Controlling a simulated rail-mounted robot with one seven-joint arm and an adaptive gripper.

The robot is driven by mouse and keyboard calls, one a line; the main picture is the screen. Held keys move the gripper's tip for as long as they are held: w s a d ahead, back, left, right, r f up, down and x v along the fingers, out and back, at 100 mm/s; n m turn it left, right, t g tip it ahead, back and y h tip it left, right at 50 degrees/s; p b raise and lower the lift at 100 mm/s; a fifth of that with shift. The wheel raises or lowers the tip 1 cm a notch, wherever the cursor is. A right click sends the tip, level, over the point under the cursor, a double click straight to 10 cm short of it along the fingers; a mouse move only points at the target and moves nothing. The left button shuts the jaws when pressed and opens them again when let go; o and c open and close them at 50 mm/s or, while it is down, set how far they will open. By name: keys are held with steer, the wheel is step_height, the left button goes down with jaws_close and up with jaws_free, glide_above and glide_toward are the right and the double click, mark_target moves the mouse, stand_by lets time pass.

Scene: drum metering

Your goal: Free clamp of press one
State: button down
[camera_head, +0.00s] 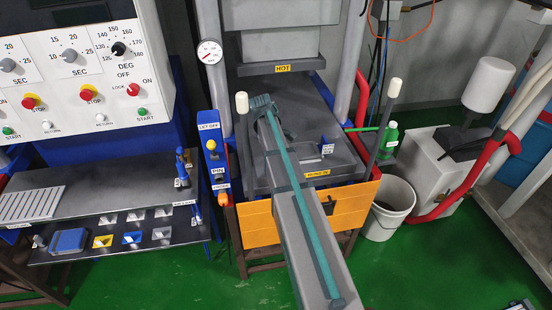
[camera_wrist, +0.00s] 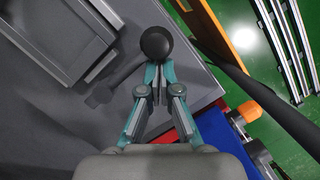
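A black ball knob (camera_wrist: 157,42) shows in the wrist view, just beyond the fingers of my gripper (camera_wrist: 160,74). I take it to be the clamp's handle end. The fingers lie close together, and the knob covers their tips. I cannot tell whether they grip it or a stem under it. In the head view, my gripper (camera_head: 262,106) is over the left part of press one's lower plate, under the plate marked HOT (camera_head: 284,68). My arm and gripper hide the clamp there.
A dark post with a white knob (camera_head: 242,102) stands close left of my gripper; another white-topped post (camera_head: 393,88) stands at the right. The orange front panel (camera_head: 345,215) is below. A blue switch box (camera_head: 213,150) is at the left and a white bucket (camera_head: 390,208) at the right.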

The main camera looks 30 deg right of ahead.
steer(key=shift+r, duration=0.1)
steer(key=v, duration=1.2)
